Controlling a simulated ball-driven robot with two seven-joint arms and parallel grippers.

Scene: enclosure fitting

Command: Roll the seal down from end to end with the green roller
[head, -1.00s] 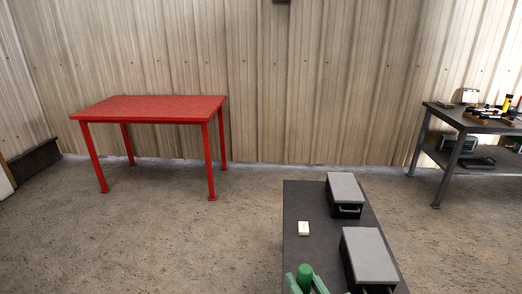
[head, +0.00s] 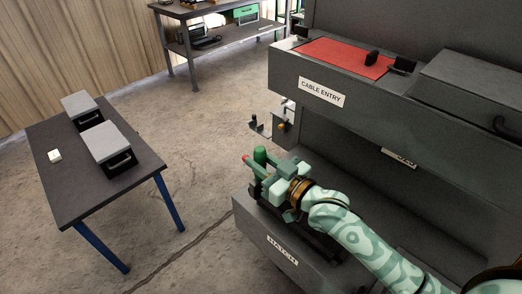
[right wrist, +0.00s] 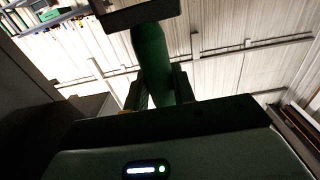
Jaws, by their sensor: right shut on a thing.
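My right gripper (head: 262,173) is shut on the green roller (head: 260,156), whose upright green end stands above the fingers. In the right wrist view the roller's green handle (right wrist: 150,58) sits between the two fingers (right wrist: 158,92), with a dark block (right wrist: 140,12) at its far end. A small red tip (head: 245,158) shows beside the gripper; I cannot tell what it belongs to. The gripper is in front of the dark cabinet, over its low front part (head: 262,233). I cannot make out the seal. My left gripper is not in view.
The cabinet has a ledge labelled CABLE ENTRY (head: 321,92), with a red mat (head: 340,58) and small black parts on top. A dark table (head: 72,180) with two grey-lidded boxes stands at the left. A shelf bench (head: 205,40) stands behind. Floor between them is clear.

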